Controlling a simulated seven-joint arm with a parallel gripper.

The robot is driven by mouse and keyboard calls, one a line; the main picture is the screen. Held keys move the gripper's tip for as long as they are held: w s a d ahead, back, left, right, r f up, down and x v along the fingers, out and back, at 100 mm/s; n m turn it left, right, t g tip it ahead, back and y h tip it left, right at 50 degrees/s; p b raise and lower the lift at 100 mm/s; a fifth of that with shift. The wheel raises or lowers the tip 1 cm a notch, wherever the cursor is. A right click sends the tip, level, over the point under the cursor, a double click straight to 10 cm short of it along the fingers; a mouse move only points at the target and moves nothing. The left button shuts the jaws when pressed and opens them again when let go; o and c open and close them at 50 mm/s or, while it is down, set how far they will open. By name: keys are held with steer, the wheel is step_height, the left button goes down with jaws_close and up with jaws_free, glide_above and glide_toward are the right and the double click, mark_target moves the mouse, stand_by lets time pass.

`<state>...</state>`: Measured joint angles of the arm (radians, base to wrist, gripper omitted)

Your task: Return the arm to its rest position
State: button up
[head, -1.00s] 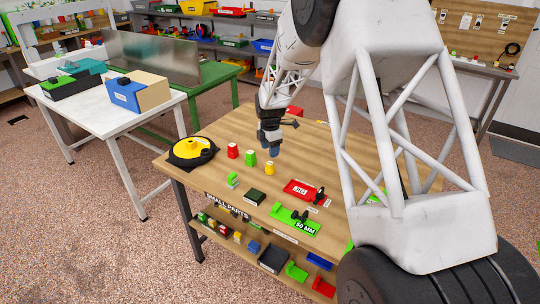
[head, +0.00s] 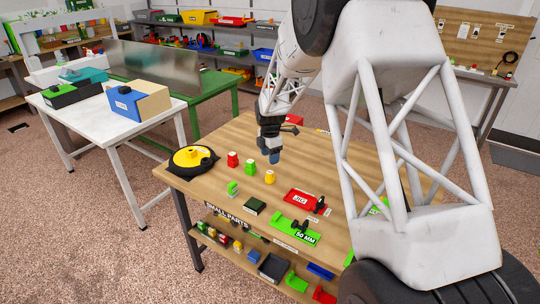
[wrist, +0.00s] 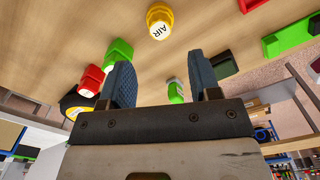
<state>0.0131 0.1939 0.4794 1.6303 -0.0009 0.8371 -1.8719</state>
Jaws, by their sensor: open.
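My gripper (head: 274,157) hangs above the wooden bench (head: 322,165), near its back left part. In the wrist view my gripper (wrist: 162,85) shows two blue fingers set wide apart, with nothing held between them. My white arm reaches in from the right and hides part of the bench's right side. A red piece (head: 232,159), a green piece (head: 250,165) and a yellow piece (head: 270,177) stand on the bench close to the gripper. The yellow one, marked AIR (wrist: 160,22), also shows in the wrist view, apart from the fingers.
A round black and yellow item (head: 192,157) sits at the bench's left corner. A red JIG block (head: 306,201) and a green 50 MM block (head: 295,230) lie toward the front right. A lower shelf holds several small parts. A white table (head: 160,106) stands to the left.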

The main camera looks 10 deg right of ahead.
steer(key=s+r+m+t, duration=0.1)
steer(key=s+r+m, duration=0.4)
steer(key=s+r, duration=0.55)
steer(key=s+r+m, duration=0.6)
steer(key=s+r, duration=0.2)
steer(key=s, duration=0.6)
steer(key=s+r+m+t, duration=0.1)
steer(key=s+m, duration=0.9)
steer(key=s, duration=1.7)
steer(key=shift+a+r+m+t, duration=0.3)
steer(key=shift+a+r, duration=0.05)
steer(key=shift+r, duration=0.3)
